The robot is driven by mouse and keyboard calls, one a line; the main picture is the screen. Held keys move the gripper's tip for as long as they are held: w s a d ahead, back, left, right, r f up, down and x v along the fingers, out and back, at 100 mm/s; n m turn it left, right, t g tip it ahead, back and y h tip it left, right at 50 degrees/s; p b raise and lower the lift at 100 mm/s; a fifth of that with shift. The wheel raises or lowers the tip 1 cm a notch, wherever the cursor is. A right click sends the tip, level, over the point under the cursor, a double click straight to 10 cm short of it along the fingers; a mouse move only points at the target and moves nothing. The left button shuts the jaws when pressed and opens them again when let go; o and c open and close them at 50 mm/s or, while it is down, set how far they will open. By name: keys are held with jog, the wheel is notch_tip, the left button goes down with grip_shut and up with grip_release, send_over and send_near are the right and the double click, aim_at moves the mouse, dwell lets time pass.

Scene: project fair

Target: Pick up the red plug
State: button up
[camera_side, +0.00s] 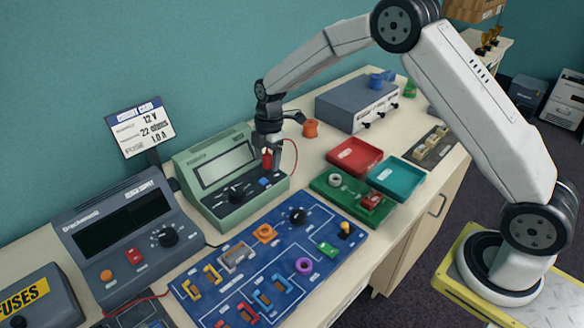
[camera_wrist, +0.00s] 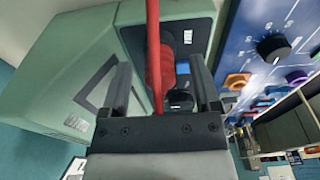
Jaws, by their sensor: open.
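The red plug (camera_side: 267,160) stands at the front of the green meter (camera_side: 216,170), below my gripper (camera_side: 268,146). A red wire (camera_side: 292,148) loops up on the plug's right side. In the wrist view the red plug (camera_wrist: 161,66) shows between my two fingers (camera_wrist: 159,64), with a gap on each side. The red wire (camera_wrist: 153,14) runs across the picture in front of it. My gripper is open, and no grip on the plug shows. The plug's lower end is hard to make out.
A blue circuit board (camera_side: 285,245) with several parts lies in front of the meter. A dark power supply (camera_side: 120,225) stands at left. A red tray (camera_side: 354,154), a teal tray (camera_side: 397,177) and a grey box (camera_side: 345,107) are at right.

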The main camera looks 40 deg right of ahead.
jog(key=shift+c, duration=0.2)
dwell(0.3)
grip_shut()
jog(key=shift+r, duration=0.1)
jog(key=shift+r, duration=0.5)
notch_tip(320, 180, up, 2)
jog(key=s+r, duration=0.9)
jog(key=s, duration=0.5)
jog(key=shift+d+r, duration=0.3)
jog(key=shift+r, duration=0.05)
